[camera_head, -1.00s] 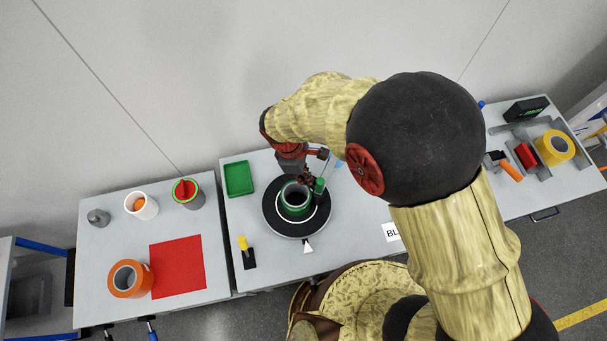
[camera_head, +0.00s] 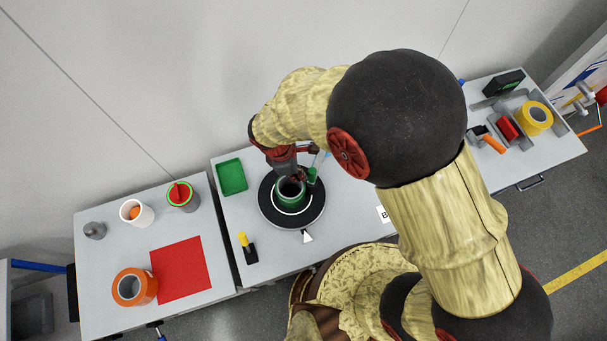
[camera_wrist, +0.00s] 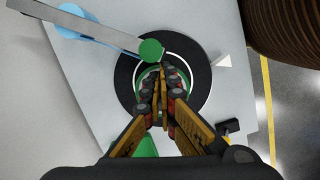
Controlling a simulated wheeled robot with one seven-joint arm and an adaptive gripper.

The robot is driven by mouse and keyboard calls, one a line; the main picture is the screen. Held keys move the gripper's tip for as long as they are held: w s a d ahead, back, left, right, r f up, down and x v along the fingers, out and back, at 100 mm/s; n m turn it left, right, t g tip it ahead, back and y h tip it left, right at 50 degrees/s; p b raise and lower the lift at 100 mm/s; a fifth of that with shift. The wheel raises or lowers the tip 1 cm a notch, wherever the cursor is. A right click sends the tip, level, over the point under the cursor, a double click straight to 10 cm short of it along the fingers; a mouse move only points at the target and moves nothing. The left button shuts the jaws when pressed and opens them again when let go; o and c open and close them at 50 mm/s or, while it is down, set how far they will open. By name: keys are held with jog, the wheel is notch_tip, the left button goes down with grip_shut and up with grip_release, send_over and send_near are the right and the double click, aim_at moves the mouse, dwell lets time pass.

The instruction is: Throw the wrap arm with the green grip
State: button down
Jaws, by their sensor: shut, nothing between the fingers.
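The wrap arm is a grey bar (camera_wrist: 85,25) in the wrist view, running from a light blue post (camera_wrist: 72,22) at the upper left to its round green grip (camera_wrist: 151,51). The green grip also shows in the head view (camera_head: 312,176), just right of my gripper (camera_head: 297,174). My gripper is shut and empty in the wrist view (camera_wrist: 162,72), with its fingertips just below the grip, over the green ring on the black turntable (camera_wrist: 203,80). I cannot tell whether the fingers touch the grip. My arm hides part of the bar in the head view.
A green tray (camera_head: 232,162) and a yellow-handled tool (camera_head: 244,241) lie left of the turntable. A white pointer (camera_head: 306,237) is at its front edge. The left table holds a red mat (camera_head: 181,268), an orange roll (camera_head: 121,299) and cups. A grey holder with a yellow roll (camera_head: 537,115) is right.

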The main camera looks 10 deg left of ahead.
jog(key=v, duration=1)
